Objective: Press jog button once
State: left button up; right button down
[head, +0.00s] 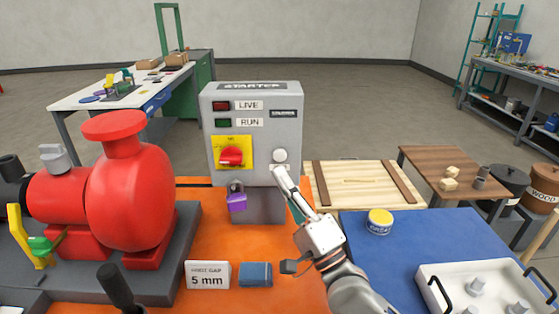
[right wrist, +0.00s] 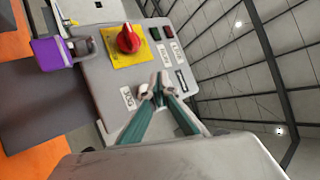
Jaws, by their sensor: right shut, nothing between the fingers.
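The grey starter box (head: 250,96) stands at the centre of the head view. Its jog button, a pale round button (head: 280,155), sits on the lower right of its face. A label reading JOG (right wrist: 128,98) shows in the right wrist view. My right gripper (head: 280,172) is shut and empty, its fingertips just below the button in the head view. In the right wrist view my fingertips (right wrist: 154,84) overlap the button area and partly hide it. I cannot tell whether they touch it. My left gripper is not in view.
A red rotary switch (head: 232,156) on a yellow plate is left of the button. A purple padlock (head: 236,200) hangs below it. A red pump (head: 130,190) stands left. A yellow tin (head: 379,221) and a white tray (head: 470,290) are on the blue surface right.

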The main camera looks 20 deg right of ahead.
aim_at(280, 156)
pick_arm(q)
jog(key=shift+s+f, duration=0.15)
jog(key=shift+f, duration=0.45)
pick_arm(e)
jog(key=shift+w+d, duration=0.2)
jog(key=shift+w, duration=0.5)
jog(key=shift+w+d, duration=0.2)
jog(key=shift+w, duration=0.45)
jog(key=shift+w+d, duration=0.2)
jog(key=shift+w, duration=0.5)
jog(key=shift+w, duration=0.15)
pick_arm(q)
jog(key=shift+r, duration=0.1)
pick_arm(e)
jog(key=shift+w+d, duration=0.1)
jog(key=shift+w, duration=0.15)
jog(key=shift+w+d, duration=0.15)
jog(key=shift+w, duration=0.3)
jog(key=shift+s, duration=0.15)
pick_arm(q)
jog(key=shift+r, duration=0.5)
pick_arm(e)
jog(key=shift+s+a, duration=0.25)
jog(key=shift+s, duration=0.45)
pick_arm(q)
jog(key=shift+p, duration=0.3)
